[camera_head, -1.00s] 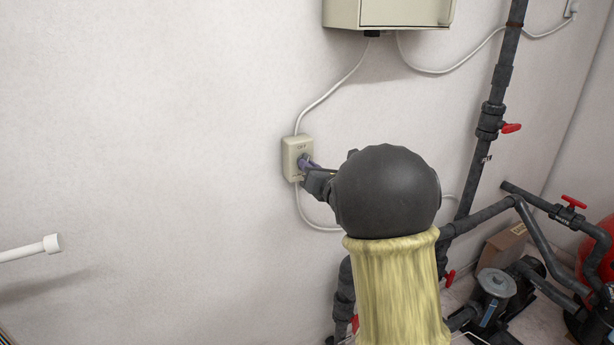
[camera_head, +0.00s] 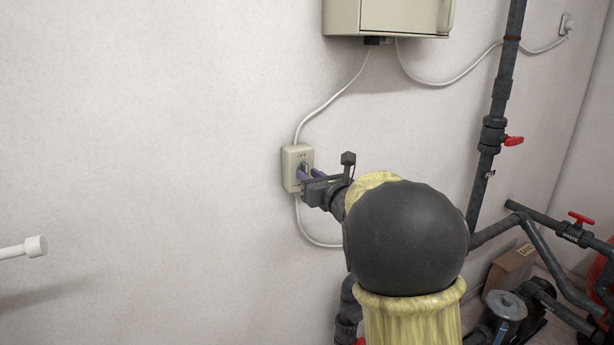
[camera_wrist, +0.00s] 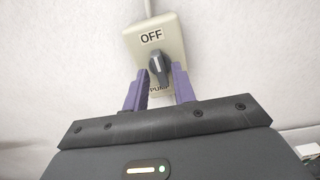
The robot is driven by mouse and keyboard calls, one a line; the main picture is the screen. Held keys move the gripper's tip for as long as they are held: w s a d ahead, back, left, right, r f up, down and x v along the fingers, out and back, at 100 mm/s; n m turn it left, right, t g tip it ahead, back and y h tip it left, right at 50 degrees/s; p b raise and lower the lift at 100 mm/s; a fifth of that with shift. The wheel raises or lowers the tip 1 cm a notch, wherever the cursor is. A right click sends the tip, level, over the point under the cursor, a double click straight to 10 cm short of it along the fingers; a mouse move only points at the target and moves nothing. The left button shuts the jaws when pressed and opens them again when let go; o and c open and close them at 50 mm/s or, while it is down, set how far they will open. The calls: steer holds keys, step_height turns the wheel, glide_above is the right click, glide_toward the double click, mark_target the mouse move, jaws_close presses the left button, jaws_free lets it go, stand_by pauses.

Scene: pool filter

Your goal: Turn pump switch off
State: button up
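The pump switch is a beige box (camera_head: 290,168) on the wall, with a grey cord above and below it. In the wrist view the box (camera_wrist: 173,32) is labelled OFF at the top and PUMP at the bottom. Its dark grey knob (camera_wrist: 158,69) has its marked end up toward OFF, leaning slightly left. My gripper (camera_head: 310,172) is at the box from the right. In the wrist view my gripper (camera_wrist: 160,73) is open, one purple finger on each side of the knob, with gaps visible. Whether the fingertips touch the box is unclear.
A beige cabinet (camera_head: 385,16) hangs above the switch. Dark pipes with red valve handles (camera_head: 514,141) and a pump (camera_head: 506,306) stand at the right. A white rod (camera_head: 22,248) projects at the left.

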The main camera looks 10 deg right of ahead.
steer(key=b+v, duration=0.3)
steer(key=v, duration=0.2)
steer(key=shift+s+d+b, duration=0.15)
steer(key=shift+s+b, duration=0.15)
steer(key=shift+s, duration=0.15)
steer(key=b+v, duration=0.1)
steer(key=v, duration=1.6)
steer(key=shift+s, duration=0.1)
